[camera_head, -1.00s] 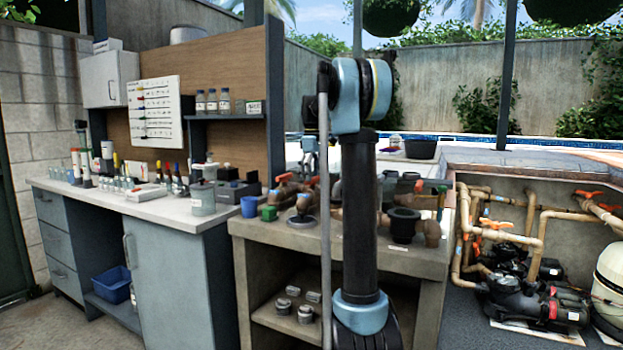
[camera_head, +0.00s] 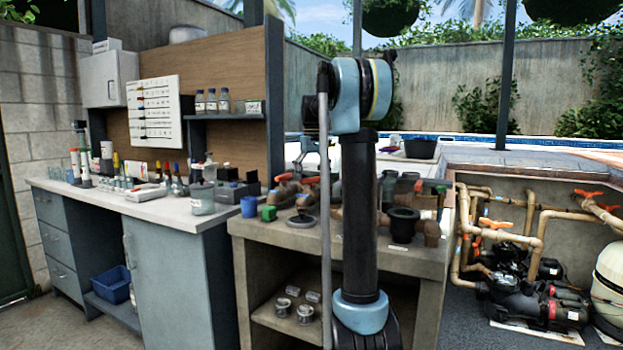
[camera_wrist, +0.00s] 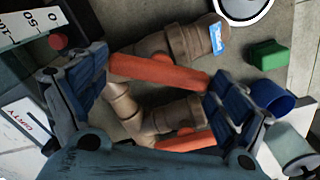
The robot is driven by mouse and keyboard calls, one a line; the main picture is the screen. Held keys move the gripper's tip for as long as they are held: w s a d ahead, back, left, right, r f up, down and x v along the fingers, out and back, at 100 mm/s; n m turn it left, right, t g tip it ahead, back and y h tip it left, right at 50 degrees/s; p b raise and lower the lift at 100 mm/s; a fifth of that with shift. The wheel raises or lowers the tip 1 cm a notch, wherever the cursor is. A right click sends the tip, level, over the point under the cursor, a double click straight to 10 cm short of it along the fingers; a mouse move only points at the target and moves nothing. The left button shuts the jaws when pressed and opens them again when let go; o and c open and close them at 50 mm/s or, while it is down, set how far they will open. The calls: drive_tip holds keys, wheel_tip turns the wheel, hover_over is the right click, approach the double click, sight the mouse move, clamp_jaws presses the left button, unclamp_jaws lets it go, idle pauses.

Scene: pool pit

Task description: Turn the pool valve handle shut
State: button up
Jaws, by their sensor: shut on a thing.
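In the wrist view, the orange valve handle (camera_wrist: 160,74) is a long flat bar lying across tan pipe fittings (camera_wrist: 190,40). My gripper (camera_wrist: 160,76) is shut on this handle, with one blue-padded finger at its left end and the other at its right end. The lower parts of the fingers hide some of the pipework. A second orange handle (camera_wrist: 188,141) sits on the pipe below, partly covered by my gripper.
Close to the handle in the wrist view are a green block (camera_wrist: 268,54), a blue cup (camera_wrist: 270,95) and a clear container (camera_wrist: 288,145). The concrete bench (camera_head: 255,232) also carries a black fitting (camera_head: 403,225). More piping and a pump (camera_head: 525,300) stand at the right.

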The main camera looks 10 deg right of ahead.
drive_tip(key=m, duration=0.5)
drive_tip(key=shift+m, duration=0.3)
drive_tip(key=m, duration=0.5)
drive_tip(key=shift+m, duration=0.3)
drive_tip(key=o, duration=0.8)
drive_tip(key=shift+w, duration=0.1)
drive_tip(key=shift+c, duration=0.2)
wheel_tip(320, 180, up, 12)
drive_tip(key=shift+a+f, duration=0.1)
idle(0.3)
